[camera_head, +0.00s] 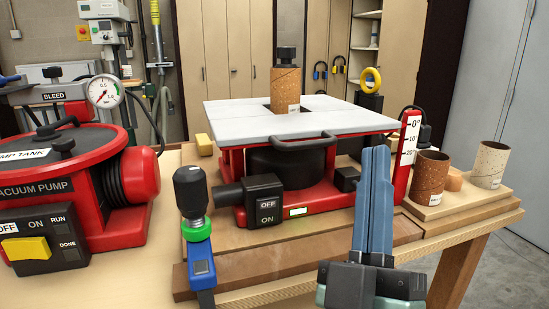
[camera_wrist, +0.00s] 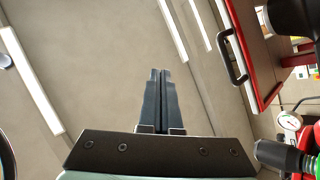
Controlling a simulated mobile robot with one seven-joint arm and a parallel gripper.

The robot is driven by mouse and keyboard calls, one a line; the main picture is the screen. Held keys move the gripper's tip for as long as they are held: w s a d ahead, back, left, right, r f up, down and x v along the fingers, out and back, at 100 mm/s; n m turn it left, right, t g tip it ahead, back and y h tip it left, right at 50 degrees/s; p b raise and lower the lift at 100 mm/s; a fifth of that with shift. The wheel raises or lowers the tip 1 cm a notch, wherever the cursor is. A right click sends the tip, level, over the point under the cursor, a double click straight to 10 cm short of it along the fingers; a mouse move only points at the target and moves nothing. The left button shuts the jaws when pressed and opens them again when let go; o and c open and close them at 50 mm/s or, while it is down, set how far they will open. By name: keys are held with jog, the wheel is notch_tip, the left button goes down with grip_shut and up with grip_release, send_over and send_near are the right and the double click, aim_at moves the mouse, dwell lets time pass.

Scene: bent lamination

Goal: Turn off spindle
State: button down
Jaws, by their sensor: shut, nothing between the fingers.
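The spindle sander (camera_head: 330,200) is a red machine with a pale grey table top, standing on the wooden bench. A brown spindle sleeve (camera_head: 286,88) stands upright through its table. The black switch box (camera_head: 263,200) on its front left has an OFF label above an ON label. In the wrist view the fingers (camera_wrist: 160,72) are together.
A black-topped tool with a green collar (camera_head: 193,205) stands just left of the switch box. The red vacuum pump (camera_head: 70,180) with its yellow switch (camera_head: 26,248) is at left. Brown (camera_head: 430,178) and speckled (camera_head: 490,165) sleeves stand at right. A black handle (camera_head: 302,139) juts from the table front.

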aim_at(268, 205)
jog(key=s+a+f+n+g+y+p, duration=0.1)
jog(key=a+f+n+g+y+p, duration=0.1)
jog(key=f+n+g+y+p, duration=0.2)
jog(key=s+a+f+n+g+y+p, duration=0.2)
jog(key=f+n+y+p, duration=0.6)
jog(key=n+p, duration=0.5)
jog(key=shift+a+f+g+y, duration=0.3)
jog(key=shift+a+f+g, duration=0.3)
jog(key=shift+f+g, duration=0.35)
jog(key=p+x, duration=0.1)
jog(key=x, duration=1.3)
jog(key=shift+r+p, duration=0.1)
jog(key=shift+p, duration=0.3)
jog(key=shift+r, duration=0.1)
